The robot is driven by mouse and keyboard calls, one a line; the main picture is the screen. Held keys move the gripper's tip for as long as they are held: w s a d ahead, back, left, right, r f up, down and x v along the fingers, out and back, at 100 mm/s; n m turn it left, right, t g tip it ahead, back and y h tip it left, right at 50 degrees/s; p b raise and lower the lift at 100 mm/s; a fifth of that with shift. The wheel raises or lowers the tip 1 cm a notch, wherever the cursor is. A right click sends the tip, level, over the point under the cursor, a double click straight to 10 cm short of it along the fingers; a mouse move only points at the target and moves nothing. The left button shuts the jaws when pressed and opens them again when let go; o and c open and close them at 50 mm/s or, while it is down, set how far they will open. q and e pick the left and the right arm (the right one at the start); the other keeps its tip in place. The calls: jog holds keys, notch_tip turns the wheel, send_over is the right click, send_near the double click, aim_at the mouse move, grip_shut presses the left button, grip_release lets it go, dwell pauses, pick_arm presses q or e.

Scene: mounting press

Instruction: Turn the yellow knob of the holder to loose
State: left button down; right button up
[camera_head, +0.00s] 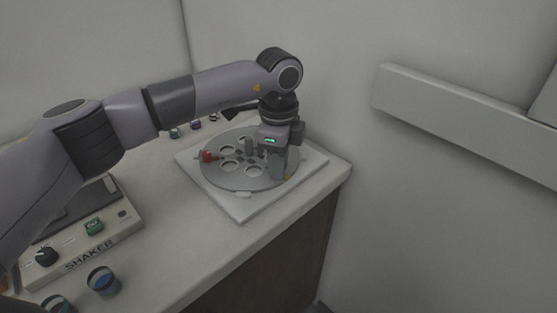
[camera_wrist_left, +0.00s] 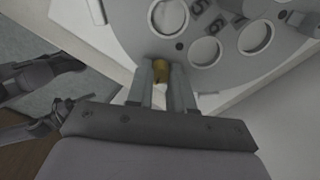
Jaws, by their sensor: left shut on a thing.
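The holder (camera_head: 218,178) is a round grey disc with several round holes, lying on a white square base on the counter. Its yellow knob (camera_wrist_left: 160,72) sits at the disc's edge in the left wrist view. My left gripper (camera_wrist_left: 161,78) is shut on the yellow knob, with one finger on each side of it. In the head view my left gripper (camera_head: 283,172) points down at the disc's right front edge and hides most of the knob. A red knob (camera_head: 207,156) is on the disc's left side. My right gripper is not in view.
Small jars (camera_head: 175,132) stand behind the holder. The counter's right edge and a wall are close to the holder.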

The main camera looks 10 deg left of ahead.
pick_arm(q)
jog(key=n, duration=0.3)
jog(key=shift+r, duration=0.1)
jog(key=shift+n+p, duration=0.4)
jog(key=shift+p, duration=0.1)
jog(key=n+p, duration=0.2)
jog(key=p, duration=0.1)
jog(key=shift+r, duration=0.2)
jog(key=n+p, duration=0.3)
jog(key=p, duration=0.1)
jog(key=shift+s+d+f, duration=0.1)
jog(key=shift+f, duration=0.05)
jog(key=shift+f+n+p, duration=0.1)
jog(key=shift+n+p, duration=1)
jog(key=shift+p, duration=0.05)
jog(key=c, duration=1)
grip_release()
